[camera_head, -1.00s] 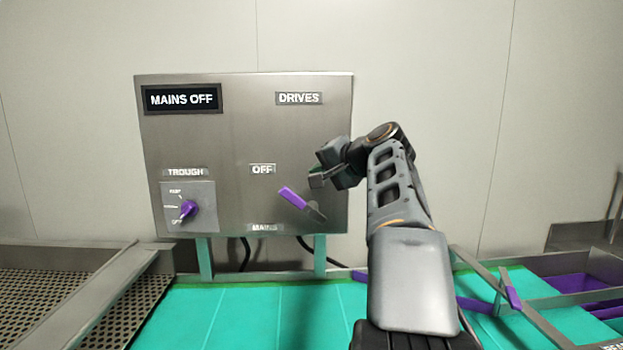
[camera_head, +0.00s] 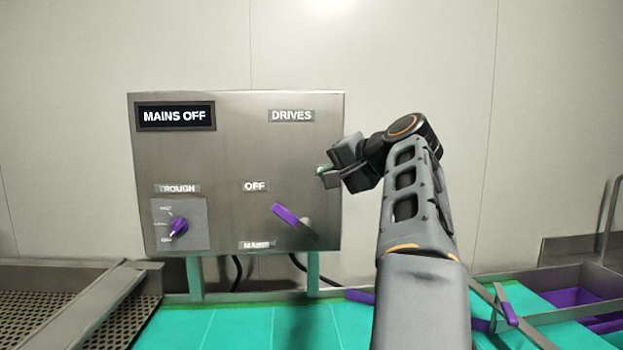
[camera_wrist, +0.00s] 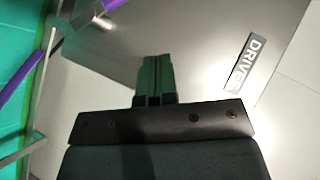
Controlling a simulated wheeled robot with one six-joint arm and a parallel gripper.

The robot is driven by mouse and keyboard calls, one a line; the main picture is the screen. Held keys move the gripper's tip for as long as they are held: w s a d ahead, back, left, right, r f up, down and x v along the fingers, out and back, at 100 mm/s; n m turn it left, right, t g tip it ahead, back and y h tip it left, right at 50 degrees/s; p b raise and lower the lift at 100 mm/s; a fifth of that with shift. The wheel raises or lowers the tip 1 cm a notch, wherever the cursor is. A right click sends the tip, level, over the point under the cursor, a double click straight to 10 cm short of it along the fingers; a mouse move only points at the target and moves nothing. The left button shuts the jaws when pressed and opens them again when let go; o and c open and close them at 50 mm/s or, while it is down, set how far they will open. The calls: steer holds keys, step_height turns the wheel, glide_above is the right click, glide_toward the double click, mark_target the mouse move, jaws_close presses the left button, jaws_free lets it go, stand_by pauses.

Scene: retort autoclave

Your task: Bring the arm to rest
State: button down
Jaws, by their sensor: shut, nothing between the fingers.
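My gripper (camera_head: 324,177) is at the right edge of the steel control panel (camera_head: 230,140), pointing left toward it. In the wrist view its two fingers (camera_wrist: 156,62) are together with nothing between them. The arm reaches up from the lower right, bent at the wrist. The purple-handled mains lever (camera_head: 287,213) is on the panel, tilted up to the left, below and left of my gripper and apart from it. The display (camera_head: 175,116) reads MAINS OFF. Whether the gripper touches the panel cannot be told.
A purple trough knob (camera_head: 179,227) is at the panel's lower left. A green surface (camera_head: 250,328) lies below. A perforated metal tray (camera_head: 60,305) is at left, and purple bins (camera_head: 570,298) with metal rails at right. The wall above is clear.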

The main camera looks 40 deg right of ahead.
steer(key=d+f+m+g+h, duration=0.15)
steer(key=d+f, duration=0.25)
steer(key=f, duration=0.4)
steer(key=a+f+n+g+h, duration=0.15)
steer(key=a+f+g, duration=0.25)
steer(key=f, duration=0.7)
steer(key=s+a+f+n+g, duration=0.1)
steer(key=s+a+f+n, duration=0.3)
steer(key=a+f, duration=0.5)
steer(key=s+a+f+n+g, duration=0.2)
steer(key=s+a+f+n, duration=0.3)
steer(key=a+f, duration=0.5)
steer(key=a+n, duration=0.2)
steer(key=a, duration=0.1)
steer(key=shift+s+n+y, duration=0.25)
steer(key=shift+n+y, duration=0.05)
steer(key=shift+y, duration=0.1)
steer(key=shift+a+f+g, duration=0.1)
steer(key=shift+g, duration=0.15)
